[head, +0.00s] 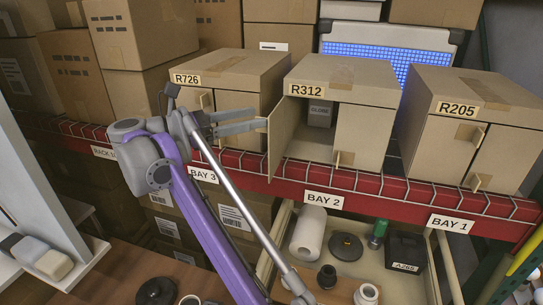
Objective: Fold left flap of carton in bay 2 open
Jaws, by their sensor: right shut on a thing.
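The carton R312 (345,80) stands on the shelf above the BAY 2 label (324,202). Its left flap (284,138) is swung outward, away from the carton's front. Its right flap (361,135) is closed, with a small tab (345,158) low on it. Through the open left half a small grey box (320,113) shows inside. My right gripper (262,123) is at the left flap's outer edge, shut on it; the fingers hide the exact grip. My left gripper is not in view.
Carton R726 (230,68) stands left, behind my right arm, and carton R205 (478,95) stands right. A red beam (270,187) runs below the shelf. Under it a tray holds a paper roll (308,232), a black disc (345,246) and a black bin (405,250).

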